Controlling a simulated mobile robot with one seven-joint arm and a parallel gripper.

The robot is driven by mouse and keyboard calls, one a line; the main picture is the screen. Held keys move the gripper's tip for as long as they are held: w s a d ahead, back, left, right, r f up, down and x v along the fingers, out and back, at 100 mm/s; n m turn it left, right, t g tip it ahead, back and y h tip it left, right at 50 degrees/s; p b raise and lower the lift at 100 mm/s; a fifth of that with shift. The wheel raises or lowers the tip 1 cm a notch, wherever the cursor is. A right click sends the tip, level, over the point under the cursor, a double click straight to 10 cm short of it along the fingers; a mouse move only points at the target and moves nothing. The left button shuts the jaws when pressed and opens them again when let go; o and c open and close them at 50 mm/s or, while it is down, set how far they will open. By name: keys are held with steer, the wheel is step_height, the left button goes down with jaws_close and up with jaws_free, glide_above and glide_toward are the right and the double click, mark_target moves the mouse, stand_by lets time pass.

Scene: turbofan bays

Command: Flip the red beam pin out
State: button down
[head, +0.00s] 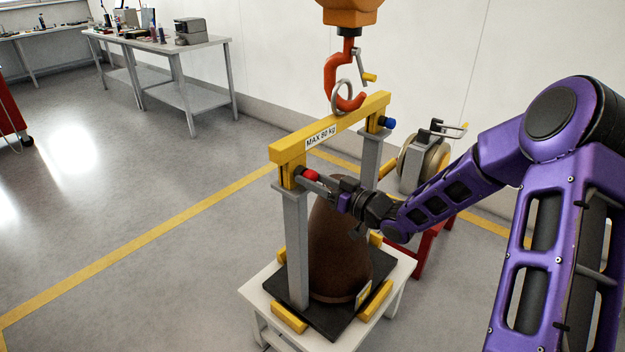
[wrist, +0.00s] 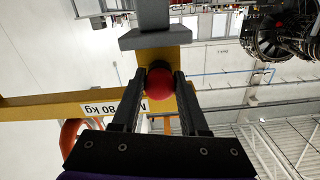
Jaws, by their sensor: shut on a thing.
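The red beam pin (head: 311,174) sits at the near left end of the yellow lifting beam (head: 290,147), where the beam meets a grey post (head: 297,240). Only its round red head shows; the rest is hidden in the beam end. My gripper (head: 315,178) reaches in from the right and is shut on the red head. In the wrist view the red pin (wrist: 159,84) lies between the two dark fingers, against the yellow beam end (wrist: 165,58). A blue pin (head: 389,123) sits at the beam's far end.
An orange hook (head: 333,75) holds the beam's ring from above. A brown cone (head: 338,250) stands under the beam on a black plate on a white stand (head: 262,307). A red stand with a grey device (head: 424,165) is behind my arm.

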stand_by(0.4)
steer(key=v, duration=0.4)
steer(key=shift+p, duration=0.35)
steer(key=shift+c, duration=2.1)
jaws_free()
steer(key=v, duration=1.7)
steer(key=shift+p, duration=0.3)
steer(key=shift+s+d, duration=0.1)
